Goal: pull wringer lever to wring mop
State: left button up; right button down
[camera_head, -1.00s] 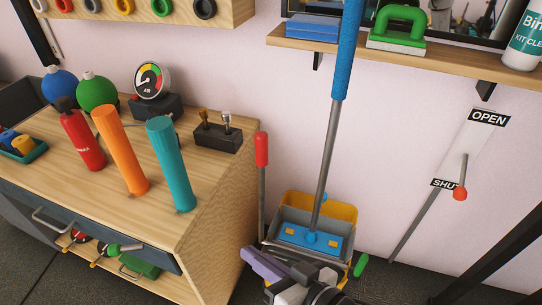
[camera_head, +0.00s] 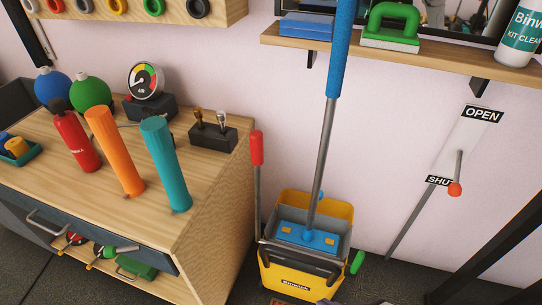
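The yellow mop bucket (camera_head: 300,283) stands on the floor to the right of the wooden bench, with a grey wringer (camera_head: 343,243) in its top. The mop (camera_head: 323,165) stands nearly upright, its blue head (camera_head: 306,239) in the wringer. The wringer lever (camera_head: 258,190) stands upright at the bucket's left side, with a red grip (camera_head: 257,148) on top. No gripper touches the lever. Only slivers of what looks like my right gripper show at the bottom edge below the bucket; its fingers cannot be made out. My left gripper is not in view.
The wooden bench (camera_head: 215,215) close left of the lever carries orange (camera_head: 115,150) and teal (camera_head: 165,165) cylinders and a gauge (camera_head: 145,80). A shelf (camera_head: 400,58) hangs above right. A wall lever with a red knob (camera_head: 454,189) is at right. A green grip (camera_head: 357,262) is beside the bucket.

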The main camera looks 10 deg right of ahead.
aim_at(256, 137)
jog(key=u, duration=2.5)
jog(key=k, duration=0.65)
jog(key=z, duration=1.25)
